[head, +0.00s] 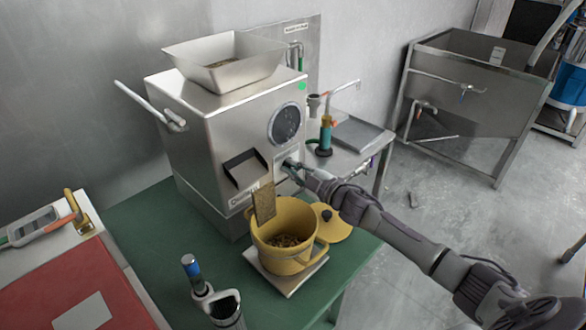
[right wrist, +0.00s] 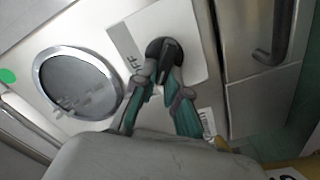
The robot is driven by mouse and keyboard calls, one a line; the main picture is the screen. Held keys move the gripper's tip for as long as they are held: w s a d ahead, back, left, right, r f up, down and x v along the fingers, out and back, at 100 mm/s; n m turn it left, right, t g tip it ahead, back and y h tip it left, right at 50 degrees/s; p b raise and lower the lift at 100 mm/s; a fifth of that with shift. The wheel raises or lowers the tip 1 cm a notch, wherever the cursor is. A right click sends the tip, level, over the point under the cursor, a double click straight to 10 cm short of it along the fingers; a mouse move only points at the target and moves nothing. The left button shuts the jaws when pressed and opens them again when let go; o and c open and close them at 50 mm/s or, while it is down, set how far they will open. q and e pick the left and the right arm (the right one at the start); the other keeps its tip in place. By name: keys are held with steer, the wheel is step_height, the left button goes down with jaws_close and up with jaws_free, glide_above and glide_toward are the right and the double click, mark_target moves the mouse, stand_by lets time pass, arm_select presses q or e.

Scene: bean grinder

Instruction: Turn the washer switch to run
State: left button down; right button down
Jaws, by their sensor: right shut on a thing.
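The steel machine (head: 240,120) stands on the green table. Its switch is a black knob (right wrist: 165,46) on a pale plate (right wrist: 188,25), seen in the right wrist view. Lettering on the plate to the left of the knob is only partly readable and appears to end in "FF". My right gripper (head: 290,167) reaches the machine's front from the right. In the right wrist view its teal-padded fingers (right wrist: 163,75) are shut on the knob. The fingers hide part of the knob, so its exact setting is unclear. My left gripper is not in view.
A hopper (head: 222,77) tops the machine. A round window (right wrist: 80,83) is beside the switch. A blue-topped tool (head: 192,268) stands at the front.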

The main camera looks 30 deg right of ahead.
steer(key=c, duration=1.2)
jaws_free()
steer(key=shift+s+d+f, duration=0.1)
steer(key=shift+s+d, duration=0.05)
steer(key=shift+s, duration=0.35)
steer(key=v, duration=1.1)
